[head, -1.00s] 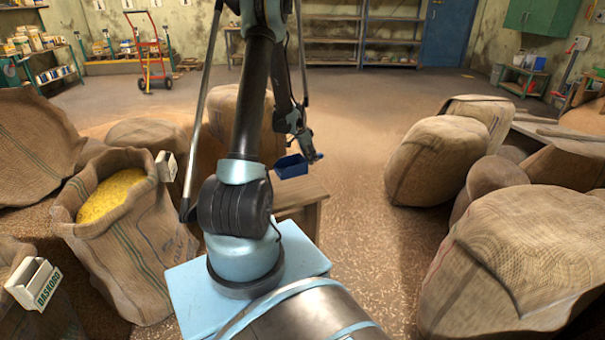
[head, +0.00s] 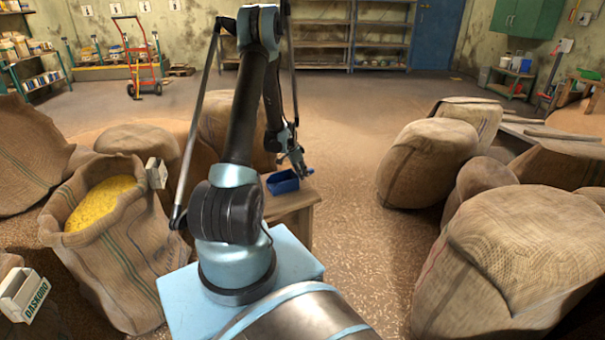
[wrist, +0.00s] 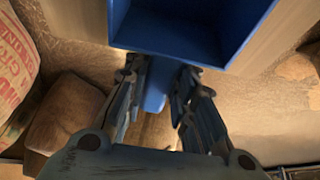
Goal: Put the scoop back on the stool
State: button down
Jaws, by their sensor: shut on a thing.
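The blue scoop (head: 283,183) is at the top of the small wooden stool (head: 298,205) in the head view, beyond my arm. I cannot tell whether it rests on the stool or hangs just above it. My gripper (head: 305,173) is shut on the scoop's handle. In the wrist view the scoop's open tray (wrist: 180,32) fills the top middle, and its handle runs down between the two fingers of my gripper (wrist: 160,76). Pale wood of the stool (wrist: 78,18) shows on both sides of the tray. My arm hides part of the stool in the head view.
An open sack of yellow grain (head: 102,203) stands left of my arm. Full burlap sacks (head: 428,162) line the right side, and more stand behind the stool. A red hand truck (head: 138,62) is at the back left. The floor right of the stool is clear.

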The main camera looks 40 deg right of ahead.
jog(key=c, duration=1.3)
grip_release()
jog(key=shift+c, duration=0.2)
jog(key=s+v, duration=0.1)
jog(key=v, duration=1.1)
jog(key=s+a+r+n+t+y, duration=0.1)
jog(key=s+a+r+n, duration=0.15)
jog(key=a+r, duration=0.5)
jog(key=s+a+r+n, duration=0.1)
jog(key=a+r+n, duration=0.3)
jog(key=a, duration=0.7)
jog(key=s+a+r+n+t+y, duration=0.1)
jog(key=a+r+n, duration=0.3)
jog(key=a, duration=0.5)
jog(key=s+a+f+n+y, duration=0.2)
jog(key=s+a+n, duration=0.7)
jog(key=s+a, duration=1)
jog(key=shift+s+t, duration=0.4)
jog(key=shift+s, duration=0.6)
